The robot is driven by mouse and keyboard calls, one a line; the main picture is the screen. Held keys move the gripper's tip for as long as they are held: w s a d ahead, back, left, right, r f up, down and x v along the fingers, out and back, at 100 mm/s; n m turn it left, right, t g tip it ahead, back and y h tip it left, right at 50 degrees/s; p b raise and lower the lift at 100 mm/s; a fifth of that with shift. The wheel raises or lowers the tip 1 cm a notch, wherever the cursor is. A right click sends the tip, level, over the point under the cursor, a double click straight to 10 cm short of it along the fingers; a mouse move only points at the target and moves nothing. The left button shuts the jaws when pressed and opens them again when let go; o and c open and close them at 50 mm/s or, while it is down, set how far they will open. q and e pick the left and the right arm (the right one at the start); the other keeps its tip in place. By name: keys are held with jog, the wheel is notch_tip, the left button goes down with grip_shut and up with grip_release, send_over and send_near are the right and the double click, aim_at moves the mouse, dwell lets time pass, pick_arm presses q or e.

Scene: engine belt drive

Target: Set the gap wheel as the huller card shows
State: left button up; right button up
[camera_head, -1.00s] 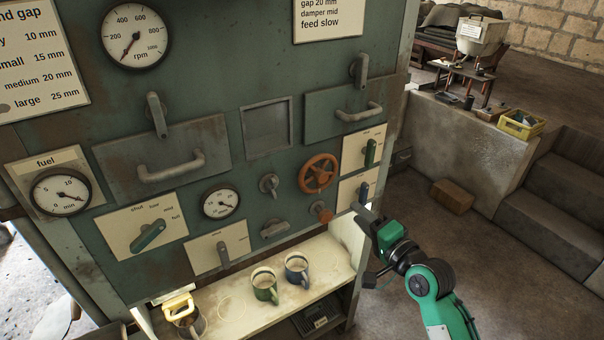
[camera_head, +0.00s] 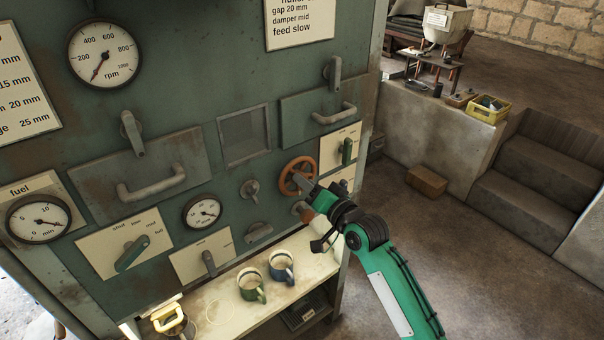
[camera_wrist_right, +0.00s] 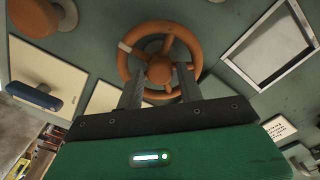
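The gap wheel is taken to be the orange-brown handwheel (camera_head: 290,168) on the green panel. The huller card (camera_head: 302,22) at the top edge reads gap 20 mm, damper mid, feed slow. A small dial (camera_head: 202,213) sits left of the wheel; its needle is too small to read surely. My right gripper (camera_head: 303,184) is in front of the wheel and partly hides it. In the right wrist view its two fingers (camera_wrist_right: 159,84) stand apart over the lower part of the wheel (camera_wrist_right: 130,68); contact cannot be told. My left gripper is out of view.
An orange knob (camera_head: 302,208) is just below the wheel, close to my gripper. Levers on cream plates (camera_head: 340,160) are to the right. A grey lever (camera_head: 251,190) is to the left. Mugs (camera_head: 281,266) stand on the shelf below. A framed recess (camera_head: 244,135) is up left.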

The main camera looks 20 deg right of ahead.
jog(key=shift+x, duration=1.2)
jog(key=shift+c, duration=0.5)
jog(key=c, duration=0.6)
